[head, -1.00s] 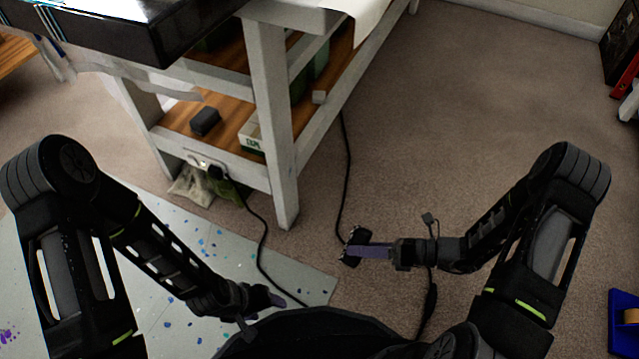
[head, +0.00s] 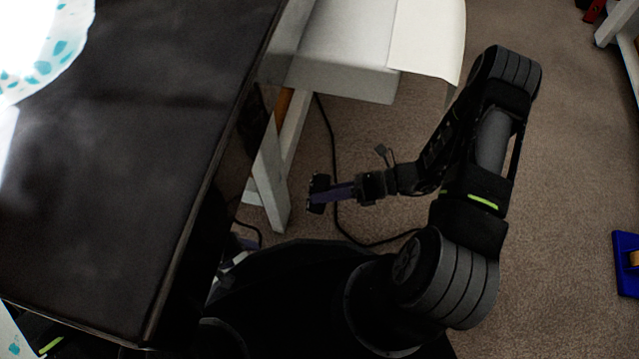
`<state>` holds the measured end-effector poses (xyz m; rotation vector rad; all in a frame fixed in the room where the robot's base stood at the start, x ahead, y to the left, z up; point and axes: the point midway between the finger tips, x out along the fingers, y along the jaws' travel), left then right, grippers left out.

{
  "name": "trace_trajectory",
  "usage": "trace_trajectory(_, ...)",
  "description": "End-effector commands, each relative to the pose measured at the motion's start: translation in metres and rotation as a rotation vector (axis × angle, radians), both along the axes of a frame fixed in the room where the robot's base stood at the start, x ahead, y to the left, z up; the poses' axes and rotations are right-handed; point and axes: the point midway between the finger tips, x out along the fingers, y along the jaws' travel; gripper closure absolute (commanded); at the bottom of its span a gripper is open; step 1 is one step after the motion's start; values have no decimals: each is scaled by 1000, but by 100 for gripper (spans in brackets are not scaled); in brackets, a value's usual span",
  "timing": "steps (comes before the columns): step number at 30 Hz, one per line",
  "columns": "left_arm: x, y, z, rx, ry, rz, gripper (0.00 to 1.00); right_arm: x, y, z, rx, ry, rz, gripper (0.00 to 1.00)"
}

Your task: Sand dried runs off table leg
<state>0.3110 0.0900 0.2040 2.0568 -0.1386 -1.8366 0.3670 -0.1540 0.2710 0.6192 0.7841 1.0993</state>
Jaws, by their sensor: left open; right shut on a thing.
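A white table leg (head: 268,190) stands left of centre, below a pale tabletop (head: 335,65). I cannot make out dried runs on it. My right gripper (head: 326,195) is shut on a small dark block (head: 318,194), held just right of the leg and apart from it in the picture. The block's underside is hidden. My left gripper (head: 244,243) is mostly hidden behind the dark slab's edge. Only a small purplish part shows near the foot of the leg, and its fingers are not clear.
A large black slab (head: 120,150) fills the left side and covers my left arm. A white sheet (head: 428,40) hangs over the tabletop's edge. A black cable (head: 333,150) runs along the carpet (head: 570,130). A blue object (head: 626,262) lies at the right. Open carpet lies right of my arm.

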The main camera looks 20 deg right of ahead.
Motion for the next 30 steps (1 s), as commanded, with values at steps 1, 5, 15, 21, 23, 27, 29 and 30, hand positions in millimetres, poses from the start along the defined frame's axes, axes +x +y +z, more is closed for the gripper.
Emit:
trace_trajectory(1,0,0,0,0,0,0,38,0,0,0,0,0,0,83)
trace_trajectory(5,0,0,0,0,0,0,38,1,1,0,1,0,1,83)
trace_trajectory(15,1,0,-2,0,-1,0,38,12,19,0,1,-1,2,83)
trace_trajectory(21,1,0,-3,-1,-1,0,38,23,36,0,2,-1,3,83)
trace_trajectory(23,1,0,-4,-1,-1,1,38,25,41,0,1,-1,2,83)
trace_trajectory(27,1,0,-4,-1,-1,1,38,30,48,0,1,-1,1,83)
trace_trajectory(29,1,0,-4,-1,-1,1,38,31,50,0,1,-1,1,83)
trace_trajectory(30,1,0,-5,-1,-1,1,38,32,51,0,1,-1,1,83)
